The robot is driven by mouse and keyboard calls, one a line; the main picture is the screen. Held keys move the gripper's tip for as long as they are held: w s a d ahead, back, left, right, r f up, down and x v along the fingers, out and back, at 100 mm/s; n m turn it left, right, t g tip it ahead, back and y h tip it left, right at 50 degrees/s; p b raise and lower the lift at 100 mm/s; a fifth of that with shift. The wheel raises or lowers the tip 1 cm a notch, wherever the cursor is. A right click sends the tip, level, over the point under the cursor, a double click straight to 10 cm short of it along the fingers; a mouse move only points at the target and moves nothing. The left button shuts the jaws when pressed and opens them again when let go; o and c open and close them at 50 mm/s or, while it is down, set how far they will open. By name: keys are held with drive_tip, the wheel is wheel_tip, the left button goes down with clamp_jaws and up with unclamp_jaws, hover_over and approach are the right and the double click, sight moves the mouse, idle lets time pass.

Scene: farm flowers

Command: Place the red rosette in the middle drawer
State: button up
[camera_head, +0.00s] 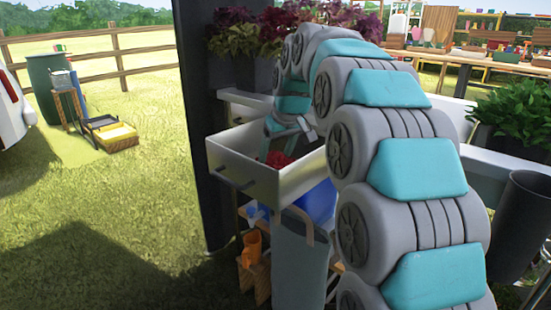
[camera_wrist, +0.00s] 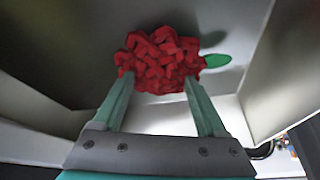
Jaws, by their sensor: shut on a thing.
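The red rosette (camera_wrist: 160,58), a bumpy red bloom with a green leaf at its right, is between my gripper's fingertips (camera_wrist: 158,82) in the wrist view. My gripper is shut on its near side. In the head view the rosette (camera_head: 279,159) shows inside an open white drawer (camera_head: 240,176), below the drawer's rim. The drawer's pale floor and walls (camera_wrist: 262,75) surround the rosette in the wrist view. I cannot tell whether the rosette touches the floor. My arm hides the drawer's right side and much of the unit, so I cannot confirm which drawer this is.
Dark red and green potted plants (camera_head: 235,38) stand above the drawer. A dark post (camera_head: 205,110) rises at its left. Below are a grey bin (camera_head: 298,265), a blue object (camera_head: 318,203) and an orange item (camera_head: 252,246). Open grass (camera_head: 110,210) lies left.

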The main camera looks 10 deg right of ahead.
drive_tip(key=shift+f, duration=0.4)
drive_tip(key=shift+f, duration=0.1)
drive_tip(key=o, duration=1.4)
drive_tip(key=shift+r, duration=0.5)
drive_tip(key=v, duration=1.1)
drive_tip(key=shift+s+d+r, duration=0.1)
drive_tip(key=shift+s, duration=0.05)
